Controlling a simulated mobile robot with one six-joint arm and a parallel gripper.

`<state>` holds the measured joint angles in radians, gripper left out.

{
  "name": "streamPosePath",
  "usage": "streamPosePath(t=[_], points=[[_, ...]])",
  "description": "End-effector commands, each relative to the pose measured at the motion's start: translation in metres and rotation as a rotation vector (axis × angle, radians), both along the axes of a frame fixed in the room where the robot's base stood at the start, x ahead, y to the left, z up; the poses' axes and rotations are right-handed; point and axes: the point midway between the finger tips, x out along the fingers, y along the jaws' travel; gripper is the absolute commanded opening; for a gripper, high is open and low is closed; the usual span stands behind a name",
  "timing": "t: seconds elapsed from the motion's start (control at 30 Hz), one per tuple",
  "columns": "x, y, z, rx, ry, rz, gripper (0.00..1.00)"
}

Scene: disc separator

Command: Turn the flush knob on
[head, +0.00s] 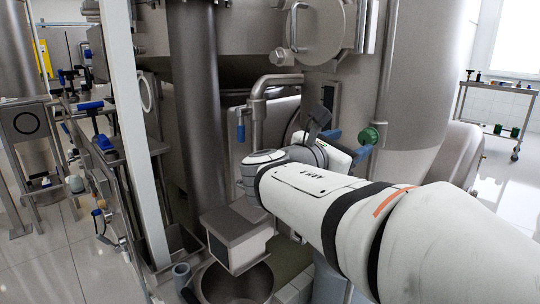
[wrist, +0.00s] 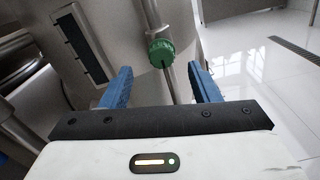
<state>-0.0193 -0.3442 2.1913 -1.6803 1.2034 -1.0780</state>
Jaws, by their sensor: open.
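A green ribbed knob (head: 371,134), which I take for the flush knob, sits on a thin metal pipe beside the large steel vessel. It also shows in the wrist view (wrist: 163,53), with a dark line on its face. My gripper (head: 348,145) is open and empty, with its two blue fingers pointing at the knob. In the wrist view my gripper (wrist: 162,85) has the knob between its fingers as seen, a little left of centre, with a gap to each side. The fingers do not visibly touch it. How far the knob is beyond the fingertips is hard to tell.
A steel vessel (head: 425,90) stands right behind the knob. A bent pipe (head: 262,90) and a blue valve handle (head: 240,131) are to the left. A dark slotted panel (wrist: 80,47) lies left of the knob. Open floor (wrist: 245,65) shows at right.

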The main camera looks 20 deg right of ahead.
Motion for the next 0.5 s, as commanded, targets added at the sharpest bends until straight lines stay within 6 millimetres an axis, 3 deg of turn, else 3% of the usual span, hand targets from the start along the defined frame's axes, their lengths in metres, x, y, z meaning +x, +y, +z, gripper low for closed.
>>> streamPosePath(t=[0.17,0.5], points=[[0.002,-0.008,-0.007,0.000,-0.001,-0.004,0.56],[0.019,-0.051,-0.007,0.000,-0.001,-0.007,0.56]])
